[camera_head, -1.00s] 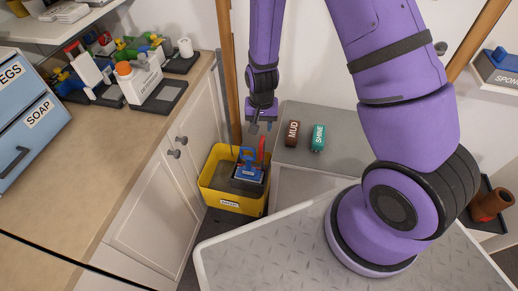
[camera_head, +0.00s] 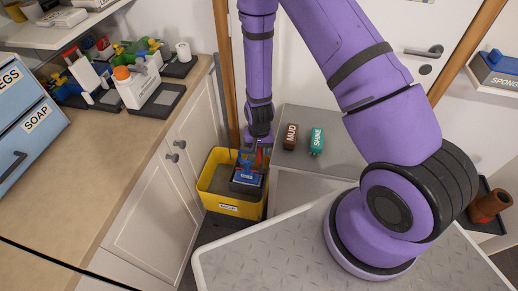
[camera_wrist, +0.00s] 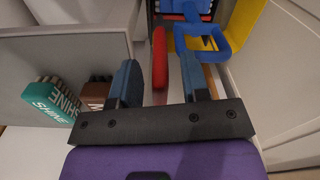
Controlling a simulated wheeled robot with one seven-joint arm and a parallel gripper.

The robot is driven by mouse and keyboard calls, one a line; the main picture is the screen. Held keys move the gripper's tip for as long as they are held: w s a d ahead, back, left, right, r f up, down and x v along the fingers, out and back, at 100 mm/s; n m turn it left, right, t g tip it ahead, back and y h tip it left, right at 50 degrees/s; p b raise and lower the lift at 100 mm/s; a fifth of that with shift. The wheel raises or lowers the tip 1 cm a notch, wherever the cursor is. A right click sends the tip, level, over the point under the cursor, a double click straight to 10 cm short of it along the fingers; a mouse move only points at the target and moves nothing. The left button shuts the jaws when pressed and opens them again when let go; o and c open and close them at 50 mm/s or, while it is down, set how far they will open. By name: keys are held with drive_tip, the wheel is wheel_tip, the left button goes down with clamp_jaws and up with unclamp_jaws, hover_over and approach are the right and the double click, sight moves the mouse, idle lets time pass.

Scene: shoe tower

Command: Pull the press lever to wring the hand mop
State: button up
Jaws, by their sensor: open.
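The yellow bucket (camera_head: 230,206) stands on the floor beside the cabinet. The hand mop with its blue loop handle (camera_head: 244,158) is in the press inside the bucket. The red press lever (camera_head: 259,157) stands just right of the blue handle, partly hidden by my gripper (camera_head: 256,147). In the wrist view my gripper (camera_wrist: 159,62) is open, with the red lever (camera_wrist: 159,50) between its two fingers and gaps on both sides. The blue handle (camera_wrist: 202,42) is close to the right finger; I cannot tell if they touch.
A grey surface right of the bucket holds a brown MUD brush (camera_head: 291,137) and a teal SHINE brush (camera_head: 317,140). A wooden post (camera_head: 226,75) rises behind the bucket. The white cabinet (camera_head: 150,205) stands close on the left, its counter holding bottles.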

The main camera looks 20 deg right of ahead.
drive_tip(key=shift+f, duration=0.1)
clamp_jaws()
drive_tip(key=w+d+f+g+y, duration=0.1)
drive_tip(key=w+d+g+y, duration=0.2)
drive_tip(key=w+d, duration=0.4)
drive_tip(key=w+g, duration=0.1)
drive_tip(key=w, duration=0.3)
drive_tip(key=shift+d+f, duration=0.2)
drive_tip(key=shift+d, duration=0.05)
unclamp_jaws()
drive_tip(key=shift+w, duration=0.1)
drive_tip(key=shift+d, duration=0.1)
drive_tip(key=v, duration=1)
drive_tip(key=shift+w+d+r, duration=0.2)
